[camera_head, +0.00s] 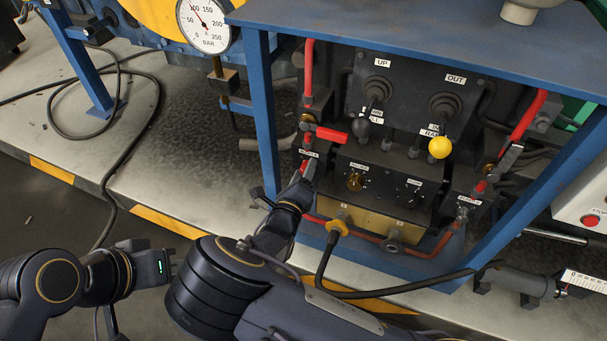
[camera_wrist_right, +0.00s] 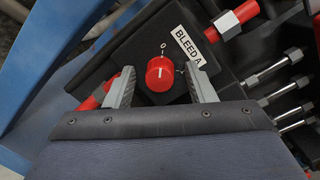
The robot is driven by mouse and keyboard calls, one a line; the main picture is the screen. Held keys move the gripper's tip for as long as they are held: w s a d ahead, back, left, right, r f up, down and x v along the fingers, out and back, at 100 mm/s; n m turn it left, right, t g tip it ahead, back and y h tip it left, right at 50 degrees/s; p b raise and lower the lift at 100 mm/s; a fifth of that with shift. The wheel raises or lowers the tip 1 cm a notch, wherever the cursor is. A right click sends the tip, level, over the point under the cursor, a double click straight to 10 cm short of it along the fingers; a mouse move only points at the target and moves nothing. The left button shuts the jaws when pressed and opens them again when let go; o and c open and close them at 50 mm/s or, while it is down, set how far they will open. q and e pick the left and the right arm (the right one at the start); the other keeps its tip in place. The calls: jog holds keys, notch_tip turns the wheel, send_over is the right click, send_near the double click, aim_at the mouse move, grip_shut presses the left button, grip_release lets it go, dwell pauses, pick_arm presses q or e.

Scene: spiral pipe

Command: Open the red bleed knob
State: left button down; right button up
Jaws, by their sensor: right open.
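The red bleed knob (camera_wrist_right: 159,74) sits on a black block in the right wrist view, beside a white label reading BLEED A (camera_wrist_right: 188,47). Its white line points roughly at a mark like a 0. My right gripper (camera_wrist_right: 160,88) is open, with one grey finger on each side of the knob; I cannot tell whether either touches it.
A blue frame post (camera_head: 265,120) stands just left of my right gripper. A black hose (camera_head: 322,265) runs below. A pressure gauge (camera_head: 204,24) is at top left.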

jog(key=c, duration=1)
jog(key=shift+m, duration=0.5)
jog(key=m+b, duration=0.1)
jog(key=m, duration=0.5)
jog(key=m+h+b, duration=0.1)
jog(key=m+b, duration=0.1)
jog(key=m, duration=0.4)
jog(key=m+b, duration=0.1)
jog(key=m, duration=0.4)
jog(key=shift+f+m+h+b, duration=0.25)
jog(key=shift+m+h+b, duration=0.1)
jog(key=shift+m+h, duration=0.05)
